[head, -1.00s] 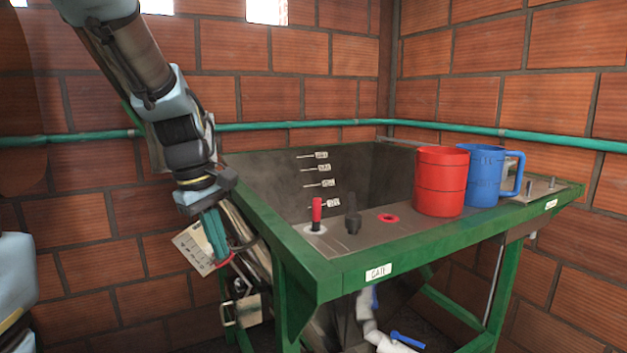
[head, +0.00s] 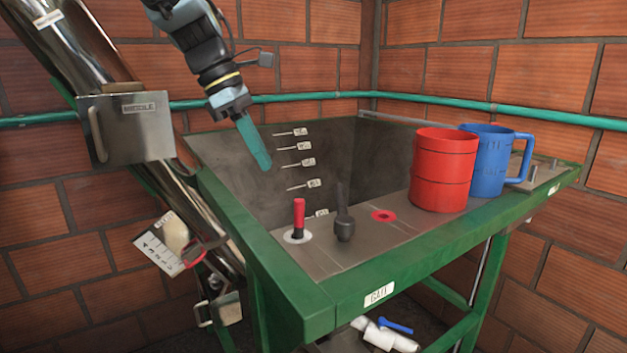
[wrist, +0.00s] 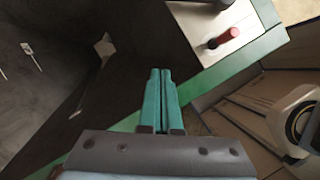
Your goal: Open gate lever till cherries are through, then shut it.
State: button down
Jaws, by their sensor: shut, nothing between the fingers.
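A lever with a red grip (head: 299,215) stands upright in a white round base on the hopper's near deck; its red grip also shows in the wrist view (wrist: 228,38). A black lever (head: 344,215) stands just right of it. A GATE label (head: 379,294) is on the green front rail below. My gripper (head: 266,166) has its teal fingers shut and empty, hanging over the grey hopper (head: 365,160), apart from both levers. In the wrist view the closed fingers (wrist: 160,72) point away from the red grip. No cherries show; the hopper bottom is hidden.
A steel tube with a MIDDLE box (head: 125,128) slopes along the left. A green pipe (head: 310,97) runs along the brick wall.

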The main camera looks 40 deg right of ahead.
aim_at(341, 204)
jog(key=s+d+f+p, duration=0.3)
jog(key=s+d+f, duration=0.3)
jog(key=d, duration=0.3)
jog(key=shift+f+n+g+p, duration=0.15)
jog(key=shift+n+g+p, duration=0.15)
jog(key=shift+p, duration=0.05)
